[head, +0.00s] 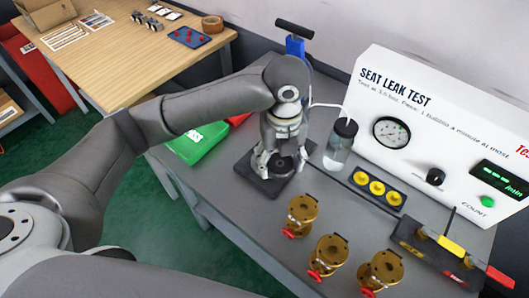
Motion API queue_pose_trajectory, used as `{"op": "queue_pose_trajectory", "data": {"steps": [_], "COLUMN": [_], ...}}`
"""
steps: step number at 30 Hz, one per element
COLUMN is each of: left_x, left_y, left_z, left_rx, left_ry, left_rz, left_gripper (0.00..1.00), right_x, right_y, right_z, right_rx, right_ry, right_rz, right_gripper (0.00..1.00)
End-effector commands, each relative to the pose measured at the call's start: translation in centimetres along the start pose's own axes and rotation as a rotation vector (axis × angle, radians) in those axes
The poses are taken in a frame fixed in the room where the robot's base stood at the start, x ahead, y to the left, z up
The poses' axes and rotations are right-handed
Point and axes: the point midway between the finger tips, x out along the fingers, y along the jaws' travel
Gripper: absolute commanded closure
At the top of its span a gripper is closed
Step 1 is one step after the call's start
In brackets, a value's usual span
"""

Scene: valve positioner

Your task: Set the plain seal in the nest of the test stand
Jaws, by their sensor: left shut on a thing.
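My left gripper (281,163) points down over the test stand, whose dark base plate (262,184) and blue upright with a black T-handle (295,46) show around it. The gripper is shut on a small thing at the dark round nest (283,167). I take it for the plain seal, but fingers and wrist hide most of it. I cannot tell whether it touches the nest. My right gripper is not in view.
A jar (339,150) stands close right of the gripper. Beyond are a tray with yellow discs (377,188), brass valves (328,252), a tool rack (440,249) and the leak tester (432,110). A green PASS bin (197,144) lies left. The front-left bench top is clear.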

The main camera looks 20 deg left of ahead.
Motion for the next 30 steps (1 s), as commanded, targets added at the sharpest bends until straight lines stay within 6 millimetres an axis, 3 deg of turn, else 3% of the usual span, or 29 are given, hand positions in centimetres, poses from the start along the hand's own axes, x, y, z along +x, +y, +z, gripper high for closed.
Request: {"op": "queue_pose_trajectory", "data": {"steps": [6,12,21,30], "left_x": [2.6,6.0,8.2,11.0], "left_y": [0.2,0.1,0.1,0.1], "left_z": [5.2,8.0,9.6,9.5], "left_rx": [-0.007,-0.003,-0.001,0.001], "left_ry": [0.003,0.000,0.001,-0.001], "left_rz": [0.004,0.001,0.001,-0.001], "left_gripper": [0.79,0.79,0.79,0.79], "right_x": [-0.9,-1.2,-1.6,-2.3], "right_y": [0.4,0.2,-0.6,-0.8], "right_z": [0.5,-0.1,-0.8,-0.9], "right_rx": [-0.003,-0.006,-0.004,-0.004], "right_ry": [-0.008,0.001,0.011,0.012], "right_rz": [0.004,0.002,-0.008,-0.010], "right_gripper": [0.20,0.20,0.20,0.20]}}
